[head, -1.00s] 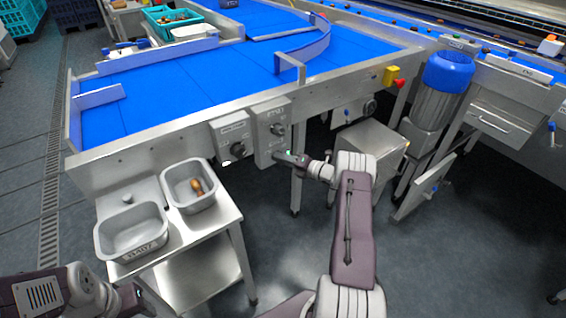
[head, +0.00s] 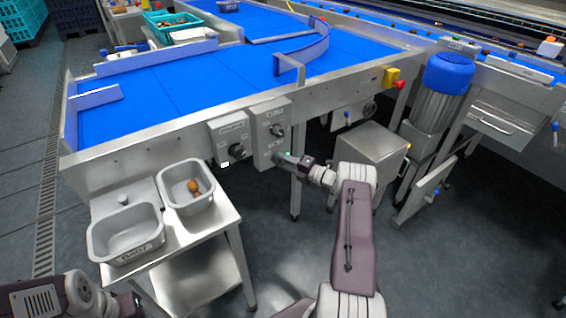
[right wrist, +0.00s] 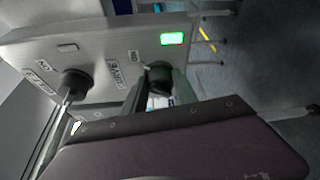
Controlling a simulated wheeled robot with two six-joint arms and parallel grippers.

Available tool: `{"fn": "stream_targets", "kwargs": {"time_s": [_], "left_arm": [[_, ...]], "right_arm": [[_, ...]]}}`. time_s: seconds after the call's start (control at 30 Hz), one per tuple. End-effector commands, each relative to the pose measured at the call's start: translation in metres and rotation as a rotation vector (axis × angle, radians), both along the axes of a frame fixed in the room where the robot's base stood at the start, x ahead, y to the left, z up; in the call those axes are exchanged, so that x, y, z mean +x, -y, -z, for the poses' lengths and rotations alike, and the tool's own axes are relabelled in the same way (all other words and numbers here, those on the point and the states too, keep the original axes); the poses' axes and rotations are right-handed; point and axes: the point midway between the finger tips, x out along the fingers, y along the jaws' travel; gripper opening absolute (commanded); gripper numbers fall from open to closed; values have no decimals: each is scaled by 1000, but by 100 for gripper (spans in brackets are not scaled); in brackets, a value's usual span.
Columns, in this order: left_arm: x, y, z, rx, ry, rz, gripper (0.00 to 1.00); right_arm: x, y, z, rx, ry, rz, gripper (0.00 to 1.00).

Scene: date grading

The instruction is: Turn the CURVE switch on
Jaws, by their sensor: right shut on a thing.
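A grey control box (head: 271,134) hangs on the front of the sorting table, with an upper knob (head: 277,130) and a lower knob. My right gripper (head: 281,158) is at the lower knob. In the right wrist view its fingers are shut on a dark round knob (right wrist: 158,75), which they partly hide. A second black knob (right wrist: 75,83) on the same panel stands free to the left. A green lamp (right wrist: 172,39) is lit beside the held knob.
A second switch box (head: 231,137) with a black knob is just left. Two grey bins (head: 122,247) stand on a steel side table, one holding a brown date. A red and yellow stop button (head: 393,79) is at the right. A steel cabinet (head: 372,150) stands behind my right arm.

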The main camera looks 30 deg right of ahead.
Motion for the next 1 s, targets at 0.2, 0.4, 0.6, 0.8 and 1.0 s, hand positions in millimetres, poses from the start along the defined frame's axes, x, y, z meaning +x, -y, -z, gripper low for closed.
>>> {"fn": "stream_targets", "kwargs": {"time_s": [0.2, 0.4, 0.6, 0.8, 1.0], "left_arm": [[0, 0, 0, 0, 0, 0, 50], [0, 0, 0, 0, 0, 0, 50], [0, 0, -4, 0, 0, 0, 50], [0, 0, -18, 0, 0, 0, 50], [0, 0, -24, 0, 0, 0, 50]], "right_arm": [[0, 1, 0, 2, -1, 2, 48], [0, 0, 0, 1, 0, 1, 56], [-5, 4, -2, 0, -1, 3, 56], [-44, 24, -7, 2, -1, 6, 56], [-74, 38, -7, 1, -1, 4, 56]]}}
